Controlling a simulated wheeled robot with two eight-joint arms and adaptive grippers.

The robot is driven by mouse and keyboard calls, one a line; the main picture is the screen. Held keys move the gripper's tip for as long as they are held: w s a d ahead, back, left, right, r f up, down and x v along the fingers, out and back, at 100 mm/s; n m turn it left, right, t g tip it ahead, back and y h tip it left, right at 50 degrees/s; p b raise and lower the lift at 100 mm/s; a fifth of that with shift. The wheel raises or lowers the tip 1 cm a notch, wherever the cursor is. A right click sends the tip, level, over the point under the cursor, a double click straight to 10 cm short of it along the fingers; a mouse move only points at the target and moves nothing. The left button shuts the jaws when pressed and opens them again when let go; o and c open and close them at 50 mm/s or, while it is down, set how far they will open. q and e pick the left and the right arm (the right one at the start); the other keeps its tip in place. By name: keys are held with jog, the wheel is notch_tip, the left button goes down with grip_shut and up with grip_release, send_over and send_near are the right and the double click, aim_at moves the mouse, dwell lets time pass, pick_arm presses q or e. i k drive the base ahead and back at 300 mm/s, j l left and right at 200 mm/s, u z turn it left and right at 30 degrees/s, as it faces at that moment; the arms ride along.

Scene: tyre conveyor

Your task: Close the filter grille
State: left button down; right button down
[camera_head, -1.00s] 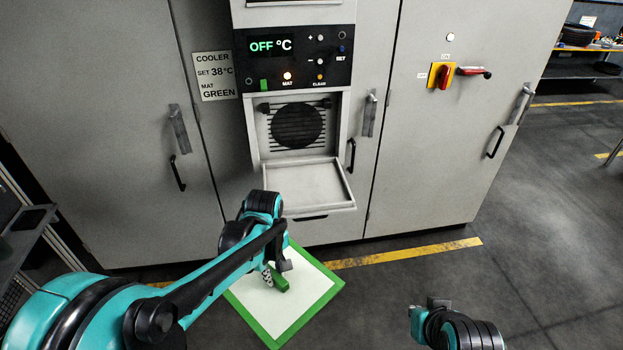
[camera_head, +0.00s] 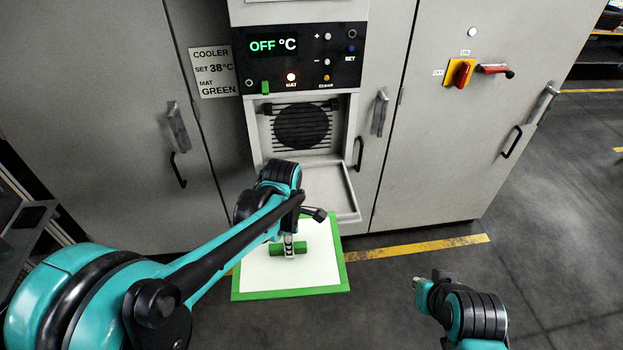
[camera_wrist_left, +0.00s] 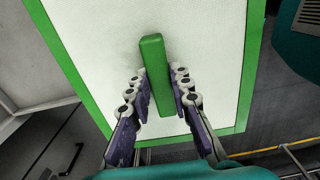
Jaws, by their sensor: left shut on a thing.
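The filter grille (camera_head: 332,192) is a pale flap hanging open, folded down below the square opening (camera_head: 302,127) with its slats and dark round fan. My left arm partly covers its left side. My left gripper (camera_head: 289,246) is shut on the green handle bar of a white filter mat with a green frame (camera_head: 290,293), in front of and below the grille. In the left wrist view the bar (camera_wrist_left: 155,70) sits between the two fingers (camera_wrist_left: 158,95). My right gripper (camera_head: 428,284) is at the lower right, apart from everything; its fingers are too small to read.
The control panel (camera_head: 300,58) above the opening reads OFF °C, with an orange-white MAT lamp lit. A sign (camera_head: 214,72) says set 38°C, mat green. Grey cabinet doors with handles flank it. A red-yellow switch (camera_head: 460,73) is at right. Floor at right is clear.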

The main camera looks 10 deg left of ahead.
aim_at(308, 193)
jog(key=i, duration=1.1)
